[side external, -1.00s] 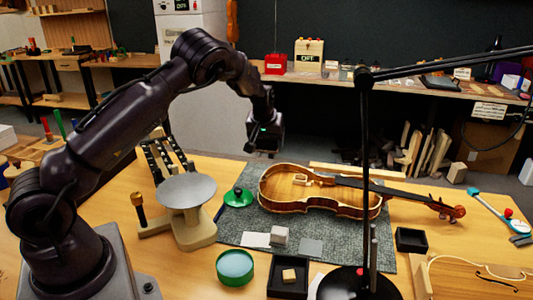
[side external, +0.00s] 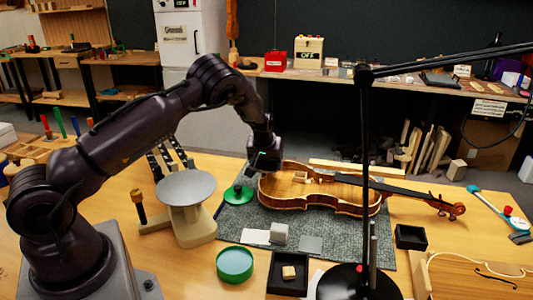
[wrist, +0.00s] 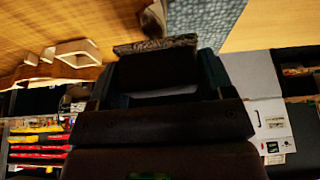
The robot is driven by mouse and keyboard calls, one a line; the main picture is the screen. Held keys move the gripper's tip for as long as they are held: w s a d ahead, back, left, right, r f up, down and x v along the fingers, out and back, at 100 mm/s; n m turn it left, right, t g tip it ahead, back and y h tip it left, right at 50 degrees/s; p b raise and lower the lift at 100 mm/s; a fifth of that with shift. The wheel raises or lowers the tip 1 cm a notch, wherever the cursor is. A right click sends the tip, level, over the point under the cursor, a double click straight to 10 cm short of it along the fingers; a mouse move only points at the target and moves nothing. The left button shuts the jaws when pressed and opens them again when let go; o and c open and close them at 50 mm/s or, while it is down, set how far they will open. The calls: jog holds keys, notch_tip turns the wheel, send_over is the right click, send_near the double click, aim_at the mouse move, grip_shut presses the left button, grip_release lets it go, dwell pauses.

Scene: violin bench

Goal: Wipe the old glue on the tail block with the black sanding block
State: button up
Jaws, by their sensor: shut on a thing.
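The open violin body (side external: 335,198) lies on a grey mat (side external: 232,228), its neck pointing right. My gripper (side external: 264,172) is low over the body's left end. In the wrist view my gripper (wrist: 158,85) is shut on the black sanding block (wrist: 155,70), a dark block with a speckled grey strip along its far edge. The wood of the violin (wrist: 40,25) fills the upper left there. I cannot make out the tail block or its old glue; my gripper covers that end. Whether the sanding block touches wood is unclear.
A green round item with a dark knob (side external: 238,194) sits close left of the violin. A pale cube (side external: 279,233), a black tray (side external: 288,276) and a green round tin (side external: 235,263) are in front. A lamp pole (side external: 366,150) stands before the violin.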

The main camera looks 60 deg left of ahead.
aim_at(262, 179)
jog(key=s+d, duration=0.4)
jog(key=shift+s+d, duration=0.3)
jog(key=shift+w+a, duration=2.2)
jog(key=shift+a, duration=0.1)
jog(key=shift+w+r, duration=0.1)
jog(key=shift+w, duration=0.05)
jog(key=shift+r, duration=4)
